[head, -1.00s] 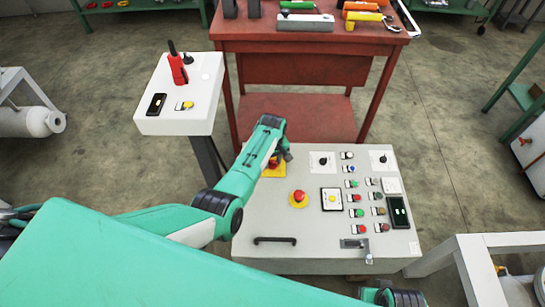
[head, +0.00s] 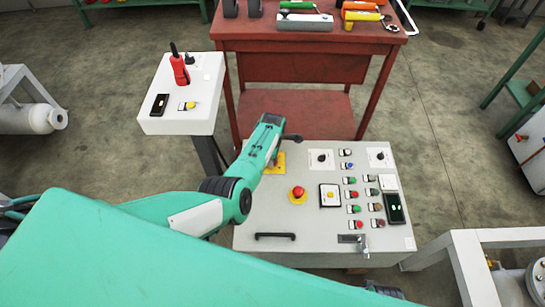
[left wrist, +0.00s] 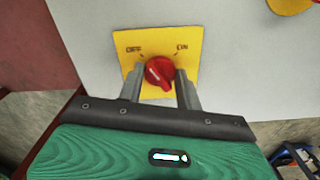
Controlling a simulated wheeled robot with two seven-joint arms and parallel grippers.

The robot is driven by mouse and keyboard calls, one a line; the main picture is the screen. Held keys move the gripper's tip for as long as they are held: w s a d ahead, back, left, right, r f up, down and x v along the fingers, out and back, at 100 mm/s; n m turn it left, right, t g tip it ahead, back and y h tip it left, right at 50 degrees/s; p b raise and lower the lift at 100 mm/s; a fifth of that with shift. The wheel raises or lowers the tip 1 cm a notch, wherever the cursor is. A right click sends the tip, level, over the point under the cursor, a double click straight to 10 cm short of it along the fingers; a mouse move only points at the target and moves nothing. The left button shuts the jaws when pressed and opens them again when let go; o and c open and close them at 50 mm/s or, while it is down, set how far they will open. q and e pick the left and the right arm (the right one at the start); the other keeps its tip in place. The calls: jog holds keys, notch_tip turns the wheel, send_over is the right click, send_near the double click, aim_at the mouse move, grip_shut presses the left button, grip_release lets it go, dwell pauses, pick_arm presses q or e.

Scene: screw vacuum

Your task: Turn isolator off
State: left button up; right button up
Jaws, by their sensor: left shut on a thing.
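The isolator is a red rotary knob (left wrist: 159,72) on a yellow plate (left wrist: 188,42) marked OFF at left and ON at right. In the left wrist view, the two fingers of my left gripper (left wrist: 160,84) stand either side of the knob and are shut on it. Which mark the knob points to is hard to tell. In the head view, the yellow plate (head: 281,163) lies at the upper left of the grey control panel (head: 265,215). My left arm covers the knob there. My right gripper is out of view.
A red emergency button (head: 298,192) and rows of small buttons and switches sit right of the isolator. A black handle (head: 275,236) is at the panel's front. A white pedestal box (head: 180,118) stands at left, and a red table (head: 300,68) behind.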

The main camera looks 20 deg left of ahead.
pick_arm(q)
jog(key=shift+n, duration=1.2)
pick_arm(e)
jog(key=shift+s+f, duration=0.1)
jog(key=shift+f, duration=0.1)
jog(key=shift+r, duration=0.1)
pick_arm(q)
jog(key=o, duration=1)
jog(key=shift+r, duration=0.15)
notch_tip(320, 180, up, 6)
jog(key=shift+f+p, duration=0.25)
jog(key=shift+p, duration=0.85)
notch_tip(320, 180, up, 8)
jog(key=p, duration=0.1)
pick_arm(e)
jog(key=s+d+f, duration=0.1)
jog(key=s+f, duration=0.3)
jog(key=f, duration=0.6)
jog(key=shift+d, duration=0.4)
